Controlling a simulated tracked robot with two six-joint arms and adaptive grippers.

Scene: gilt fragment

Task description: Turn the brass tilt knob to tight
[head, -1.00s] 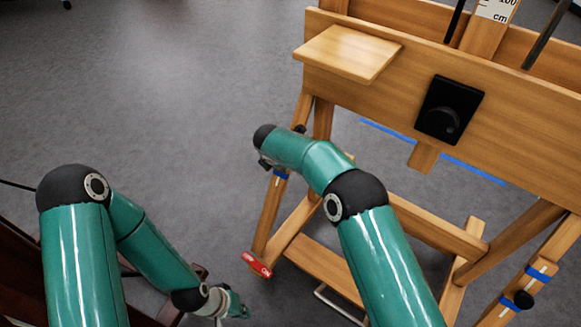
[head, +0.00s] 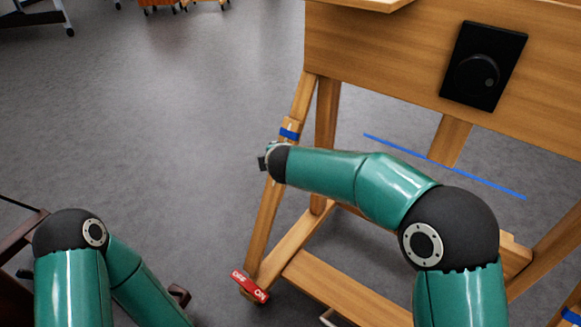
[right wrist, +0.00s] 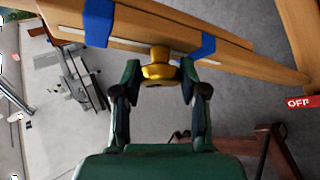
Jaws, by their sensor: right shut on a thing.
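The brass tilt knob (right wrist: 158,68) shows in the right wrist view, a rounded gold-coloured knob on the side of a wooden leg (right wrist: 230,62) between two blue bands. My right gripper (right wrist: 160,74) has a finger on each side of the knob and is shut on it. In the head view my right wrist (head: 276,163) is beside the easel's left leg (head: 268,215), just below a blue band (head: 289,134); the knob is hidden there. I can read no tight mark. My left arm (head: 75,275) is at the lower left, its gripper out of view.
The easel's wooden board (head: 390,55) carries a black panel with a round dial (head: 477,75). A red OFF/ON tag (head: 250,287) sits at the foot of the left leg. Dark wooden furniture (head: 20,245) stands at the left edge. Grey floor (head: 170,110) lies open left of the easel.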

